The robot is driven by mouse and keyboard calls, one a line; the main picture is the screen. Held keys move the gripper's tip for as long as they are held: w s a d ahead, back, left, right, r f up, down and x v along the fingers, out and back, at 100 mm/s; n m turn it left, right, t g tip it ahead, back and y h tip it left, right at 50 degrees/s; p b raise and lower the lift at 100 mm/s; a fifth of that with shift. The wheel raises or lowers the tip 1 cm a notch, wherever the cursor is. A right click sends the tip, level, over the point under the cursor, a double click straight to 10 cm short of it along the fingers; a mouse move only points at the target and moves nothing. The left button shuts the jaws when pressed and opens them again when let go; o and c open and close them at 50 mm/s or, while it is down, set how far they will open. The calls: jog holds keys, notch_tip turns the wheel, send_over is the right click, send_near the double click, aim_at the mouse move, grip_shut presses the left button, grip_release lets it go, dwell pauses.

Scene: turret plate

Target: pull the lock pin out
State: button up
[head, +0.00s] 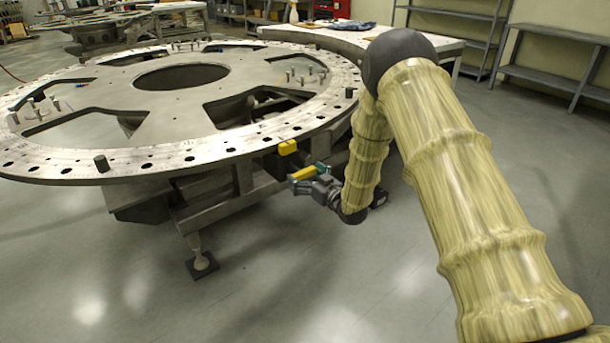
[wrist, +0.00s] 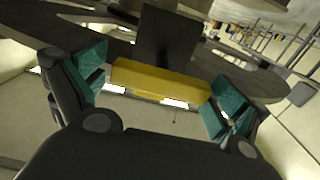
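A yellow bar (wrist: 160,82), which looks like the lock pin's handle, lies crosswise between my gripper's fingers in the wrist view. My gripper (wrist: 160,90) has its teal-padded fingers spread wide, one at each end of the bar. Any gap between the pads and the bar's ends is too small to make out. A dark upright block (wrist: 168,40) stands behind the bar. In the head view my gripper (head: 311,178) is below the turret plate's rim, with the yellow bar (head: 304,173) at its fingers. The pin's shaft is hidden.
The round turret plate (head: 165,155) rests on a grey stand, with loose pegs on top. A second yellow block (head: 287,147) sits at its near rim. A stand foot (head: 201,264) is on the floor. The floor in front is clear. A bench (head: 330,38) and shelves stand behind.

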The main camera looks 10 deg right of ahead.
jog(key=shift+a, duration=0.2)
jog(key=v, duration=1.2)
jog(key=shift+d+f, duration=0.1)
jog(key=s+a+f+m+g+h+p, duration=0.25)
jog(key=s+f+g+h+p, duration=0.35)
jog(key=s+f, duration=1.3)
jog(key=s+f+m+g+h+p, duration=0.1)
jog(key=s+g, duration=0.9)
jog(key=s, duration=2.2)
jog(key=shift+a+f+m+p, duration=0.35)
jog(key=shift+f+m+p, duration=0.2)
jog(key=shift+m+p, duration=0.45)
